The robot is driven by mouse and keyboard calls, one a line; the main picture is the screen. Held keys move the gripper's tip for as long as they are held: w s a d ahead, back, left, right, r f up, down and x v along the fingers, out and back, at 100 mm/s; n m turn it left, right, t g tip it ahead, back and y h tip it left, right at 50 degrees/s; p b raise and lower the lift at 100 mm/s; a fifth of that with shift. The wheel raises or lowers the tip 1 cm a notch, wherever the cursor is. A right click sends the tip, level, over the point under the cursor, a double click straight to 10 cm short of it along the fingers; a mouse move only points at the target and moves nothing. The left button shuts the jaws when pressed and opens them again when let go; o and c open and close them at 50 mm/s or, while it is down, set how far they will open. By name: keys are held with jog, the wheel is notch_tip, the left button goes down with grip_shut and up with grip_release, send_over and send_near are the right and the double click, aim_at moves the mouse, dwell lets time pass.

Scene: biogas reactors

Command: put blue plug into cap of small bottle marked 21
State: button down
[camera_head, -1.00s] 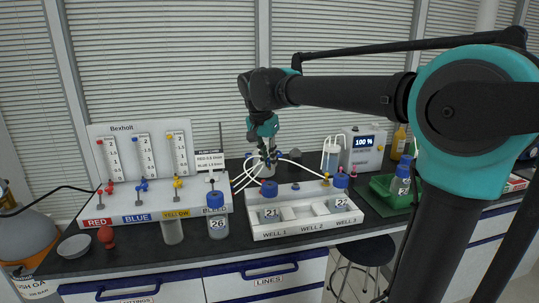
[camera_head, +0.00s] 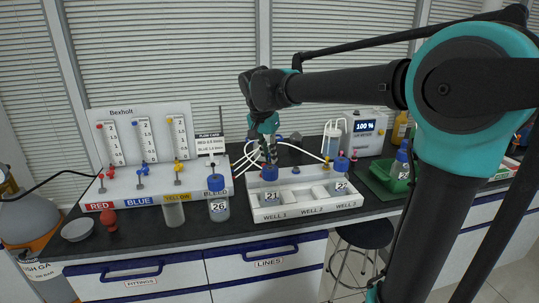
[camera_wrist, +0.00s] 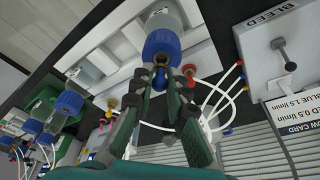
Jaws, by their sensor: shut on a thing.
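The small bottle marked 21 (camera_head: 271,199) stands in the left well of the white tray, with a blue cap (camera_head: 269,173). Its cap also shows in the wrist view (camera_wrist: 162,43), just beyond my fingertips. My gripper (camera_head: 269,158) points down right above this cap. In the wrist view my gripper (camera_wrist: 160,88) is shut on the blue plug (camera_wrist: 160,72), which is small and partly hidden between the fingers. The plug lines up with the cap's near edge. I cannot tell whether it touches or has entered the cap.
A red fitting (camera_wrist: 189,70) sits beside the cap, with white hoses around it. The white tray (camera_head: 310,211) also holds a bottle marked 24 (camera_head: 340,187). Bottle 26 (camera_head: 219,208) and the Bexholt flow panel (camera_head: 126,118) stand left. A green tray (camera_head: 383,184) lies right.

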jog(key=shift+f, duration=0.95)
dwell(1.5)
jog(key=c, duration=1.4)
grip_release()
jog(key=shift+c, duration=0.2)
jog(key=shift+r, duration=0.1)
jog(key=v, duration=1.2)
jog(key=shift+d, duration=0.1)
jog(key=d+f+n, duration=0.1)
jog(key=d+f, duration=0.8)
jog(key=f, duration=0.1)
jog(key=s+d+f+n, duration=0.1)
jog(key=s+d+f, duration=0.4)
jog(key=f, duration=0.3)
jog(key=s+d+f+n+t+y, duration=0.1)
jog(key=s+d+f+n, duration=0.1)
jog(key=s+d+f, duration=0.3)
jog(key=s+d+f+n, duration=0.1)
jog(key=s+d+f, duration=0.5)
jog(key=f, duration=0.4)
jog(key=shift+d+f+n+y, duration=0.2)
jog(key=shift+f+n+y, duration=0.1)
jog(key=shift+f+n, duration=0.1)
